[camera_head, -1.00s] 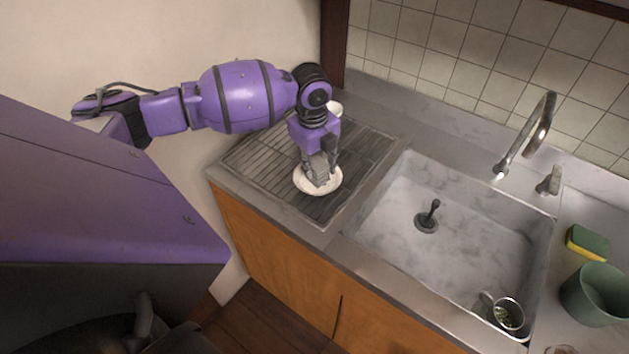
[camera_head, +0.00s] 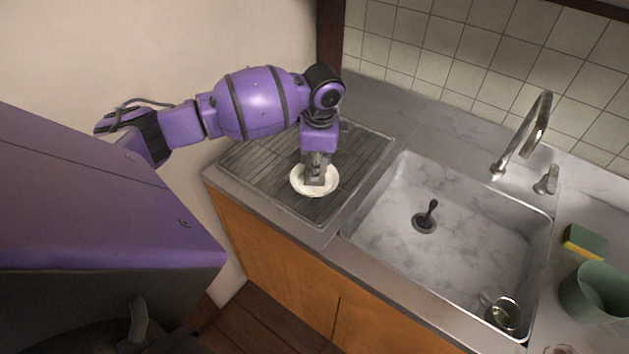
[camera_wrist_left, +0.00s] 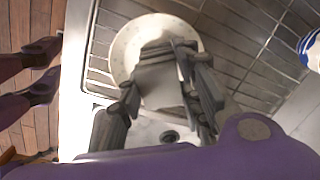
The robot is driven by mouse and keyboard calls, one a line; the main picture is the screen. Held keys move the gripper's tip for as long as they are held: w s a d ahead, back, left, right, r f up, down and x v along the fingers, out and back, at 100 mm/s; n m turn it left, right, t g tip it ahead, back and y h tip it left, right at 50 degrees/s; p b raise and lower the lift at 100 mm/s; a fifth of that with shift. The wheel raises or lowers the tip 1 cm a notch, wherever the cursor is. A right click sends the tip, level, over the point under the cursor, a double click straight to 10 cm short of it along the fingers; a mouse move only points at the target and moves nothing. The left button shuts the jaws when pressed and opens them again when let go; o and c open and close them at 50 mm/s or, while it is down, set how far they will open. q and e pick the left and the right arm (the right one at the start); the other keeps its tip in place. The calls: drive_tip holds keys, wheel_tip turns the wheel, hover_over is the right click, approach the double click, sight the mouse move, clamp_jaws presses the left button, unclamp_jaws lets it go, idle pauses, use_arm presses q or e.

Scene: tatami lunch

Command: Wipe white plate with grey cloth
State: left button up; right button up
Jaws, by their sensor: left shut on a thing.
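The white plate (camera_head: 297,184) lies on the ribbed drainboard left of the sink, and its rim also shows in the left wrist view (camera_wrist_left: 126,42). My left gripper (camera_head: 316,180) points down over the plate. In the left wrist view its fingers (camera_wrist_left: 165,92) are closed around the grey cloth (camera_wrist_left: 160,84), which lies over part of the plate. The cloth and fingers hide part of the plate, and I cannot tell how firmly the cloth touches it. My right gripper is not in view.
The sink (camera_head: 385,240) with a tap (camera_head: 535,125) lies right of the drainboard (camera_head: 265,165). A glass (camera_head: 503,315) sits in the sink's near right corner. A sponge (camera_head: 585,242) and green container (camera_head: 592,295) stand right. A blue-and-white dish (camera_wrist_left: 312,48) shows at the wrist view's edge.

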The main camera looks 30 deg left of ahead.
use_arm(q)
drive_tip(key=m, duration=0.4)
drive_tip(key=shift+a, duration=0.2)
drive_tip(key=m, duration=0.3)
drive_tip(key=shift+h, duration=0.3)
drive_tip(key=m, duration=0.2)
drive_tip(key=m+b, duration=0.1)
drive_tip(key=m, duration=0.1)
drive_tip(key=shift+w+a+f+t+h, duration=0.1)
drive_tip(key=shift+a+f+t+h, duration=0.05)
drive_tip(key=shift+t+h, duration=0.15)
drive_tip(key=m, duration=0.2)
drive_tip(key=shift+m, duration=0.3)
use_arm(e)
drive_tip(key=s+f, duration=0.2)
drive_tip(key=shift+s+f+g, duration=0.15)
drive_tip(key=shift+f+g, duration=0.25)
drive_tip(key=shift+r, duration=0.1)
